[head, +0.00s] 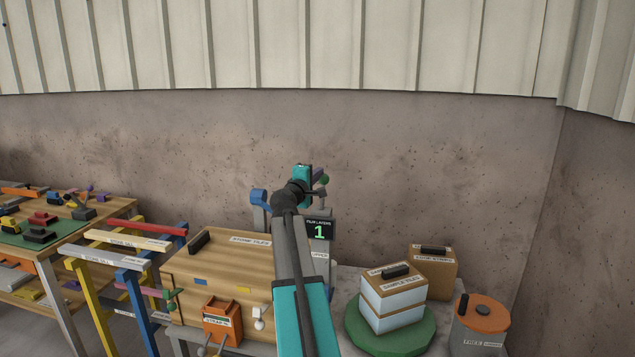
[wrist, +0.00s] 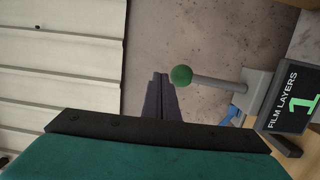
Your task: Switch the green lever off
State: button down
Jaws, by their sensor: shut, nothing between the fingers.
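The green lever shows in the wrist view as a round green knob (wrist: 181,76) on a grey rod, fixed to a grey mount (wrist: 257,91). The rod runs sideways across that picture, knob at the left end. A black display (head: 319,231) below the lever reads "FILM LAYERS" and a green 1.
A blue part (head: 259,196) stands left of my wrist. A wooden box (head: 215,270) is at lower left, and stacked boxes (head: 394,297) on a green disc (head: 362,335) are at right. A wall stands close behind. Colored frames and a cluttered table are farther left.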

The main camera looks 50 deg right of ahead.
jog(key=s+a+r+b, duration=0.2)
jog(key=s+a+r, duration=0.1)
jog(key=a+r, duration=0.4)
jog(key=a, duration=0.3)
jog(key=shift+b, duration=0.3)
dwell(0.4)
